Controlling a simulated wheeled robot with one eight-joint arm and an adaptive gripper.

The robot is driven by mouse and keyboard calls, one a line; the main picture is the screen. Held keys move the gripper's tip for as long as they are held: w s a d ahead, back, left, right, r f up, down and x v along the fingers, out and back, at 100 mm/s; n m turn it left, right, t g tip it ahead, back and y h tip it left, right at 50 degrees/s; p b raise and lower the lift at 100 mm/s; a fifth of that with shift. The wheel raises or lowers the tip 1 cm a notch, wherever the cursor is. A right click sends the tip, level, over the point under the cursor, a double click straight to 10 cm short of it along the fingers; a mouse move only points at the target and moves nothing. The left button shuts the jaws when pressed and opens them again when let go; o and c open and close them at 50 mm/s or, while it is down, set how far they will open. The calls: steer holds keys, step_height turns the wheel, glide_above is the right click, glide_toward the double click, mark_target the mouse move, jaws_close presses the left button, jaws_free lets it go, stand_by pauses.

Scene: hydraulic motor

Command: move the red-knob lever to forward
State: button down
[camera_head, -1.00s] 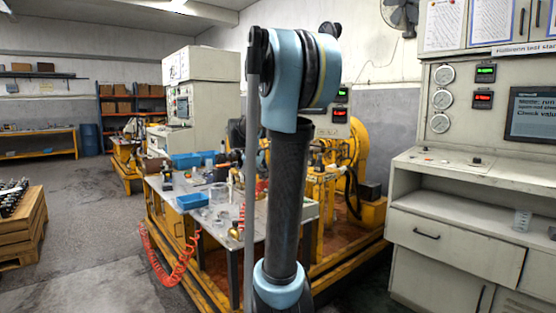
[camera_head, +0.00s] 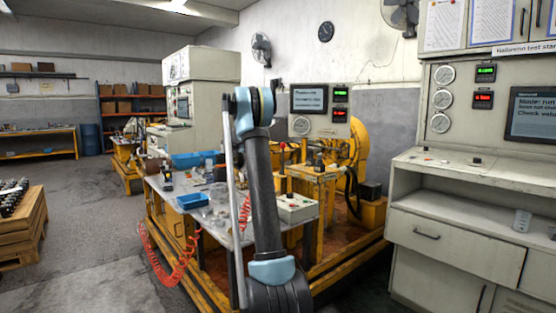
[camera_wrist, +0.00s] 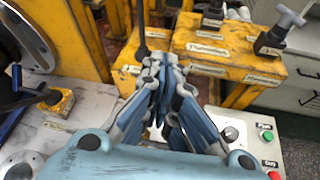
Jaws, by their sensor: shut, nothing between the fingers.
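A thin upright lever with a red knob (camera_head: 283,147) shows in the head view, just right of my arm, above the yellow stand. In the wrist view a dark lever rod (camera_wrist: 141,28) rises from the yellow bench and leaves the top edge, so its knob is out of frame. My gripper (camera_wrist: 160,62) is shut and empty, with its fingertips just in front of the rod's lower part in the picture. I cannot tell whether they touch it. In the head view my gripper is hidden behind my arm.
A control box with a green button (camera_wrist: 266,135) lies close to my gripper. In the head view, a metal table (camera_head: 165,190) with blue bins (camera_head: 192,201) stands left of my arm.

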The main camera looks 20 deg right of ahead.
steer(key=w+d+f+n+h, duration=0.1)
steer(key=w+d+f+n, duration=0.1)
steer(key=w, duration=0.4)
glide_toward(283, 155)
steer(key=w+d+f, duration=0.3)
steer(key=shift+w+d, duration=0.15)
steer(key=shift+d, duration=0.55)
steer(key=shift+r, duration=0.1)
